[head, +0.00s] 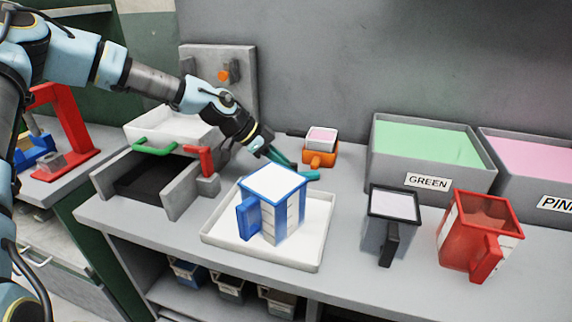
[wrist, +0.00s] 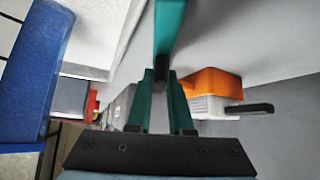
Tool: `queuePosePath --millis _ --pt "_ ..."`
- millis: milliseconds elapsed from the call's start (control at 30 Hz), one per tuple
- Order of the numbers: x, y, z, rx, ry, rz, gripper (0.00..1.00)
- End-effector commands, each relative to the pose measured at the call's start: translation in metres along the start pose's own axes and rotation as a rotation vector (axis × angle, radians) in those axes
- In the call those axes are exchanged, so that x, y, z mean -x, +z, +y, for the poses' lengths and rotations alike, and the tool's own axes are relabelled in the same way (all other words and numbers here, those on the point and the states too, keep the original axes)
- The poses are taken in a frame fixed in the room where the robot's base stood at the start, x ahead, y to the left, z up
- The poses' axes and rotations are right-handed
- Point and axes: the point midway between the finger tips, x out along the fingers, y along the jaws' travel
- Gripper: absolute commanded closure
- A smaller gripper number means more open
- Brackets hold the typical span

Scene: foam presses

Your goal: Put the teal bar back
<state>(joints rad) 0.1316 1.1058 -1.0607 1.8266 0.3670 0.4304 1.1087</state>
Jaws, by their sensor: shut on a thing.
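The teal bar (head: 306,174) is in my gripper (head: 280,161), just behind the blue-and-white jug and in front of the small orange container. My gripper is shut on the bar. In the wrist view the bar (wrist: 168,32) runs up and away from between the two teal fingers (wrist: 161,108). The fingers hide its near end. In the head view the bar is low over the bench; I cannot tell whether it touches the surface.
A blue-and-white jug (head: 285,212) stands on a white tray (head: 222,244). An orange container (head: 319,158) is close behind the bar. A grey fixture (head: 179,192) with a red handle (head: 206,160) stands left. Grey jug (head: 374,235), red jug (head: 464,240) and GREEN bin (head: 484,181) stand right.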

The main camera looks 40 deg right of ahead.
Motion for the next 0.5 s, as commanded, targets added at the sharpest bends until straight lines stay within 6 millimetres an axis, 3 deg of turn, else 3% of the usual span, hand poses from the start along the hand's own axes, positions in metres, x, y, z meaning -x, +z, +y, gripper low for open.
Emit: queuePosePath --millis 500 --pt "-0.0066 0.0061 0.0 0.0 0.0 0.0 1.0"
